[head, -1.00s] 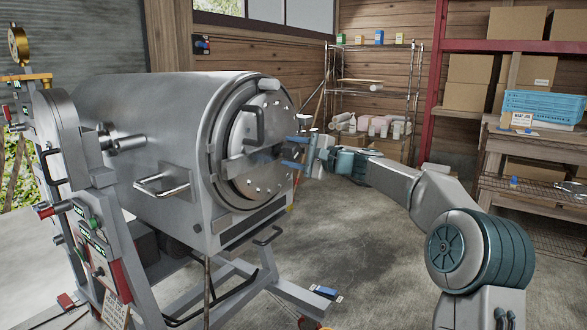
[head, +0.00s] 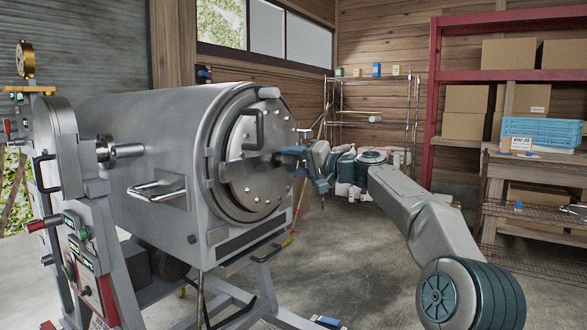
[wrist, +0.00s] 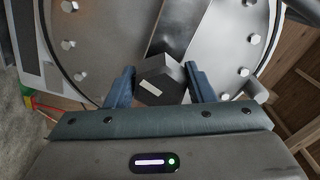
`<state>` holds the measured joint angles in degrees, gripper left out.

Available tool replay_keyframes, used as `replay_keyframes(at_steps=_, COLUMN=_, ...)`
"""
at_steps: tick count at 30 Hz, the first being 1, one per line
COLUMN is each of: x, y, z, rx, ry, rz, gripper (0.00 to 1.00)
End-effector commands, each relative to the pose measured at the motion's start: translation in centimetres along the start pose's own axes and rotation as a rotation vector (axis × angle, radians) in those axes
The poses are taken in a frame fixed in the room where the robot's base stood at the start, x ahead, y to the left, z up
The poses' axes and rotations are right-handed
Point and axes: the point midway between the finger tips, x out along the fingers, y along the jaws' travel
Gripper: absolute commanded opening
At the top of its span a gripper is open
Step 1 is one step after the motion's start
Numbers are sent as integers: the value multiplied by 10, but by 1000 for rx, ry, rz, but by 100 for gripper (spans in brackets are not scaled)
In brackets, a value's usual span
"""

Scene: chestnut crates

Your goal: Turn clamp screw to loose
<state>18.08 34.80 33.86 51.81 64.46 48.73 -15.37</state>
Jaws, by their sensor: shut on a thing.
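The drum-shaped steel vessel (head: 150,125) has a round bolted door (head: 247,185) on its right end, with a bar across the door. In the wrist view, the clamp screw's dark block-shaped head (wrist: 160,88) with a pale mark sits at the bar (wrist: 178,28). My gripper (wrist: 161,78) has its two blue fingers on either side of this head and is shut on it. The head looks turned at an angle to the fingers. In the head view my gripper (head: 279,153) is at the door's middle, and its fingers hide most of the screw.
A black handle (head: 253,128) stands out from the door just above my gripper. A control panel (head: 85,250) stands at the left. A wire shelf (head: 372,82) and a red rack (head: 500,17) stand behind my arm. The floor at the right front is mostly clear.

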Motion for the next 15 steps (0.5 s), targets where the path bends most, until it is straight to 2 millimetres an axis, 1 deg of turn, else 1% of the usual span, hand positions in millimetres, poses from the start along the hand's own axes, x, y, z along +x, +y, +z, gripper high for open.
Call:
replay_keyframes(at_steps=6, x=1, y=1, z=2, rx=-46, ry=-4, rz=0, gripper=26)
replay_keyframes(at_steps=15, x=1, y=1, z=1, rx=-55, ry=-5, rz=1, gripper=26)
